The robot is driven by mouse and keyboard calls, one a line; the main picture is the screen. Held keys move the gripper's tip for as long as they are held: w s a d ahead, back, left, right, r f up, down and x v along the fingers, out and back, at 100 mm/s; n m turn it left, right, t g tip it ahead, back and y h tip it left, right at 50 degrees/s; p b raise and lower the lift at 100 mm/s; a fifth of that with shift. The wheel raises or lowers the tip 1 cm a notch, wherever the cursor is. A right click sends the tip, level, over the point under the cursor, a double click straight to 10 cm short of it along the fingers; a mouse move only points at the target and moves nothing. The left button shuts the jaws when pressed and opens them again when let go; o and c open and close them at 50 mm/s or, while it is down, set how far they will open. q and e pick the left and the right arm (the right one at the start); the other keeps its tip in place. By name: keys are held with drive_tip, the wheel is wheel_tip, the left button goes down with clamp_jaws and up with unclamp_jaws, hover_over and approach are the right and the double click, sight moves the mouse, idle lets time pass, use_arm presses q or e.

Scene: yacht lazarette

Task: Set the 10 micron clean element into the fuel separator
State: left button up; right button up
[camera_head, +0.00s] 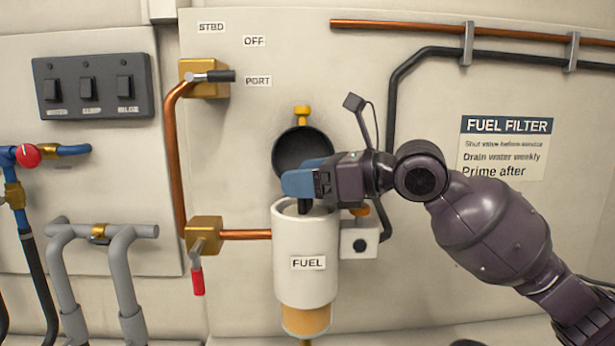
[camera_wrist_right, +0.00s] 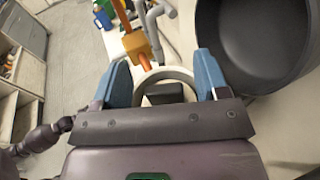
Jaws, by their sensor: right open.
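The fuel separator (camera_head: 306,262) is a white canister labelled FUEL, fixed upright to the wall with an amber bowl below. Its round black lid (camera_head: 300,150) is swung up behind the open mouth; the lid also shows in the right wrist view (camera_wrist_right: 255,45). My right gripper (camera_head: 300,184) is just above the mouth, with blue fingers. In the right wrist view its fingers (camera_wrist_right: 164,78) are apart, with the white rim (camera_wrist_right: 160,72) beyond and between them. A dark shape shows inside that rim; I cannot tell what it is. I cannot make out the 10 micron element.
Copper pipe (camera_head: 172,150) and a brass valve with a red handle (camera_head: 198,280) stand left of the separator. A selector valve (camera_head: 205,77) is above. A switch panel (camera_head: 92,86) and grey pipes are further left. A FUEL FILTER sign (camera_head: 505,145) is right.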

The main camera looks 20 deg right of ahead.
drive_tip(key=shift+r, duration=0.1)
drive_tip(key=shift+r+p, duration=0.45)
drive_tip(key=shift+r, duration=0.2)
drive_tip(key=shift+s+d, duration=0.1)
drive_tip(key=shift+d, duration=0.15)
use_arm(q)
drive_tip(key=shift+g, duration=0.3)
drive_tip(key=shift+f+b, duration=2.3)
drive_tip(key=shift+b, duration=0.8)
use_arm(e)
drive_tip(key=v, duration=1.1)
drive_tip(key=shift+s+d, duration=0.2)
use_arm(q)
drive_tip(key=shift+s+d+f, duration=0.1)
drive_tip(key=shift+s, duration=0.1)
use_arm(e)
drive_tip(key=shift+f, duration=0.1)
